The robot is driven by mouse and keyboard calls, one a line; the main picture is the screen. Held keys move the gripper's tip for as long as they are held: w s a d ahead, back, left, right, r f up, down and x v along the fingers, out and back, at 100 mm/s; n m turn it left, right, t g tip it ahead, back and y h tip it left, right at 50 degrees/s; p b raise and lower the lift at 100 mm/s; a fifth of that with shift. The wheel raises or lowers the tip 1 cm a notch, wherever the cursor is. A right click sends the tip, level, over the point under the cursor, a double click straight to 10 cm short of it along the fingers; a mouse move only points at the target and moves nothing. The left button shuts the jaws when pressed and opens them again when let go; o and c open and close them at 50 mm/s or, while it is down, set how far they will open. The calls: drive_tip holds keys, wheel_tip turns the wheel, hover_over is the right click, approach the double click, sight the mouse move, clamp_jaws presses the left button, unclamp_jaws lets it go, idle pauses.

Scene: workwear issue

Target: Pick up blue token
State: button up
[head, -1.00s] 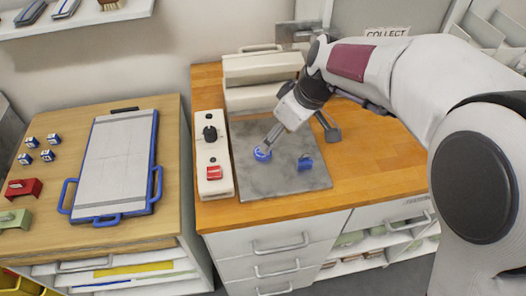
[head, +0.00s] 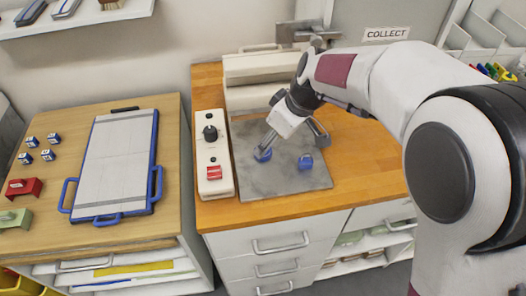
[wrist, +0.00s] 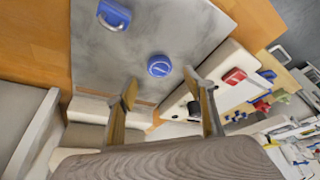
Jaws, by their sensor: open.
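The blue token (wrist: 159,66) is a round disc with a white mark on top, lying on the grey slab (wrist: 185,25) in the wrist view. It also shows in the head view (head: 262,155), partly covered by a finger. My gripper (wrist: 159,80) is open and empty, its two fingers apart. In the wrist view the token appears just beyond the gap between the fingertips; I cannot tell the height left between them. In the head view my gripper (head: 292,145) hangs over the slab. A second blue piece with a grey loop (wrist: 114,15) lies on the slab, apart from the token.
A white control box (head: 214,160) with a black knob and red switch stands beside the slab's left edge. A pale machine (head: 262,68) stands behind the slab. A blue-handled board (head: 115,165) and several small blue-white blocks (head: 47,155) are on the left table.

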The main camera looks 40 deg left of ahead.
drive_tip(key=shift+x, duration=2.6)
drive_tip(key=shift+c, duration=0.4)
drive_tip(key=c, duration=1)
